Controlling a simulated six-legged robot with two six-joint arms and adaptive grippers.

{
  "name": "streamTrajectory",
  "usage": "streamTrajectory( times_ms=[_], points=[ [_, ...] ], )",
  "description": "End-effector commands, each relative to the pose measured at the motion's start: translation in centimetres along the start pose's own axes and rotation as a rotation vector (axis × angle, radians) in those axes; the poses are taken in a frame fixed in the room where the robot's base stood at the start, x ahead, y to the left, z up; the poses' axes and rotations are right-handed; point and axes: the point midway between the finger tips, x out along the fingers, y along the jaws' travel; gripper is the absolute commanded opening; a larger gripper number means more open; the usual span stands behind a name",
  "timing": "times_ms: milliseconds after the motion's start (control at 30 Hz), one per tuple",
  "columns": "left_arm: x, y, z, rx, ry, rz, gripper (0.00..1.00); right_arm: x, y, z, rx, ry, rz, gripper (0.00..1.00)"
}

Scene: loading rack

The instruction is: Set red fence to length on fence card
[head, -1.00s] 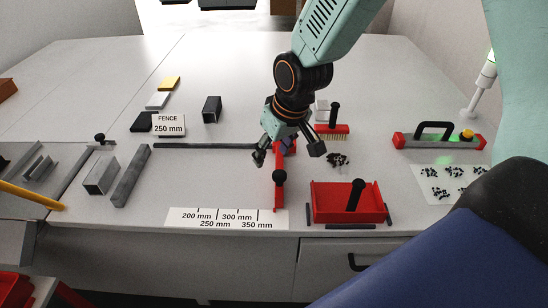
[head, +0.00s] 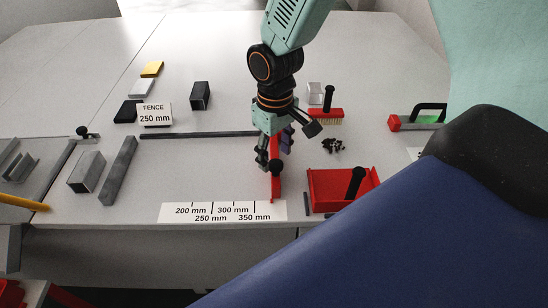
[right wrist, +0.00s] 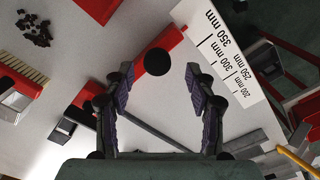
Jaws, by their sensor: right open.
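The red fence (head: 276,190) with its black knob (head: 275,167) stands at the right end of the white length scale (head: 225,219), right of the 350 mm mark. The fence card (head: 155,115) reads "FENCE 250 mm" and stands at the back left. My right gripper (head: 282,148) is open and empty, above and just behind the knob. In the right wrist view the knob (right wrist: 158,62) shows just beyond and between the open fingertips (right wrist: 160,76); contact is not visible. The arm and gripper hide the fence's rear part. My left gripper is out of view.
A dark rail (head: 198,135) runs left from the fence. A red dustpan (head: 330,192) with a black handle lies close to its right. A red brush (head: 322,113) and dark crumbs (head: 333,146) are behind. Grey bars lie left; the table between them and the fence is clear.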

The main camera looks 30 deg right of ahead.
Motion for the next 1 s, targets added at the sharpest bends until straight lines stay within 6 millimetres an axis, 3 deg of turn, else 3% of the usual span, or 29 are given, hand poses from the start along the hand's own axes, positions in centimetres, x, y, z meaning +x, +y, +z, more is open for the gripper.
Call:
streamTrajectory(
  times_ms=[200,533,1000],
  points=[
    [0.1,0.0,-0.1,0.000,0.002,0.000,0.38,2.3,0.0,-0.1,-0.001,0.001,0.000,0.56],
    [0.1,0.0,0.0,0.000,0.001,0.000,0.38,2.7,0.1,-0.4,-0.001,0.003,0.000,0.56],
    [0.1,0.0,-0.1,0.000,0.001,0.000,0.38,2.6,0.1,-0.3,-0.001,0.002,0.000,0.17]
  ],
)
